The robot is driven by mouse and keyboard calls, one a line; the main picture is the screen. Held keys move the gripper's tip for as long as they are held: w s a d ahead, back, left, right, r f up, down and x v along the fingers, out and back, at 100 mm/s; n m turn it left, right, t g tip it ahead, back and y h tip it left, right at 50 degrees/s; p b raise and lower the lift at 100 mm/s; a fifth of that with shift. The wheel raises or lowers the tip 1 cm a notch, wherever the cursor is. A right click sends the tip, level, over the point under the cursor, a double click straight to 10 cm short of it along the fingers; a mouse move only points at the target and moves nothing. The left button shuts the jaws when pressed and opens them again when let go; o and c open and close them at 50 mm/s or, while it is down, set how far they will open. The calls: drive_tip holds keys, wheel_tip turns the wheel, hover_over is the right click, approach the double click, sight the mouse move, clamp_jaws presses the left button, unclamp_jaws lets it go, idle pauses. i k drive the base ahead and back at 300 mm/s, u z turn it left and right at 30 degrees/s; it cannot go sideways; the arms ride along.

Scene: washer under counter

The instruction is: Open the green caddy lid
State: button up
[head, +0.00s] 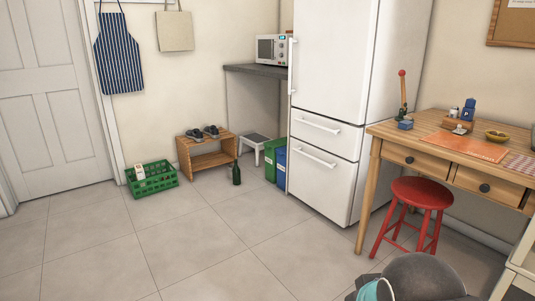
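A green box-like caddy (273,157) stands on the floor under the dark counter, left of the fridge and behind a blue bin. Its upper part is small in the head view, and I cannot make out the state of its lid. The blue bin and the fridge edge hide part of its right side. My gripper is not in view, and nothing is seen touching the caddy.
The blue bin (281,169) stands beside the fridge (330,100). A dark green bottle (236,174), white step stool (253,142), wooden shoe bench (207,157) and green crate (152,183) stand nearby. A red stool (421,191) is at right. The tiled floor (190,245) is clear.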

sight(283, 142)
drive_tip(key=z, duration=0.1)
drive_tip(key=i, duration=2.3)
drive_tip(key=u, duration=0.6)
drive_tip(key=i, duration=2.05)
drive_tip(key=u, duration=0.45)
